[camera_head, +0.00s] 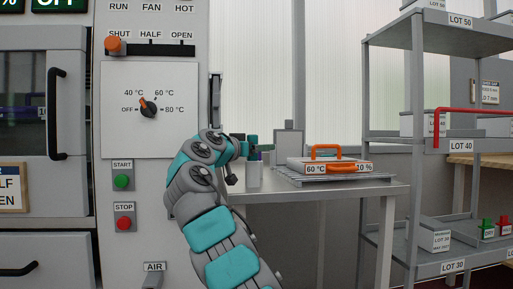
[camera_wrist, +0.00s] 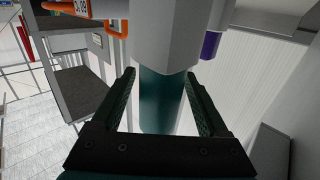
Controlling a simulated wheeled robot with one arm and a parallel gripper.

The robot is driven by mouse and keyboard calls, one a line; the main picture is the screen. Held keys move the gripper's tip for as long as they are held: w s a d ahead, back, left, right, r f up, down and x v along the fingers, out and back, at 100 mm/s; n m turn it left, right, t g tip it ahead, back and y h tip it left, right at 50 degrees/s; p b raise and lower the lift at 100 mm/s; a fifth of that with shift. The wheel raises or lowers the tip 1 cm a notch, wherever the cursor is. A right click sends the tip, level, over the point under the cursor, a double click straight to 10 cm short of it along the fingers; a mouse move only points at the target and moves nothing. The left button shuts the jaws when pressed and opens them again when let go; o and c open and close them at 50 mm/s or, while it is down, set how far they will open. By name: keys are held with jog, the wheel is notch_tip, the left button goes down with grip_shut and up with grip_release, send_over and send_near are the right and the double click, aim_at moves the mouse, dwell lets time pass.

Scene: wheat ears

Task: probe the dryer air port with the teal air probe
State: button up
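My gripper (camera_head: 247,148) is beside the holder on the small table, at the end of my teal and grey arm. In the wrist view its two fingers (camera_wrist: 160,75) are apart, one on each side of the teal air probe (camera_wrist: 160,105). Light gaps show beside the probe; contact at the fingertips cannot be told. The probe's far end runs into the pale grey holder (camera_wrist: 165,35), which also shows in the head view (camera_head: 254,176). The AIR label (camera_head: 154,267) is low on the dryer panel; the port below it is mostly cut off.
A purple-handled tool (camera_wrist: 210,45) is beside the teal probe. A white case with orange handles (camera_head: 330,166) lies on the table's rack. The dryer panel (camera_head: 150,190) stands left of my arm, with its knob and green and red buttons. Metal shelves (camera_head: 435,160) stand at right.

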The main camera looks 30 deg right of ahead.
grip_shut()
dwell(0.9)
jog(key=shift+r+p, duration=0.5)
jog(key=shift+r, duration=0.05)
dwell(1.5)
jog(key=c, duration=0.7)
grip_release()
grip_shut()
jog(key=shift+r, duration=0.15)
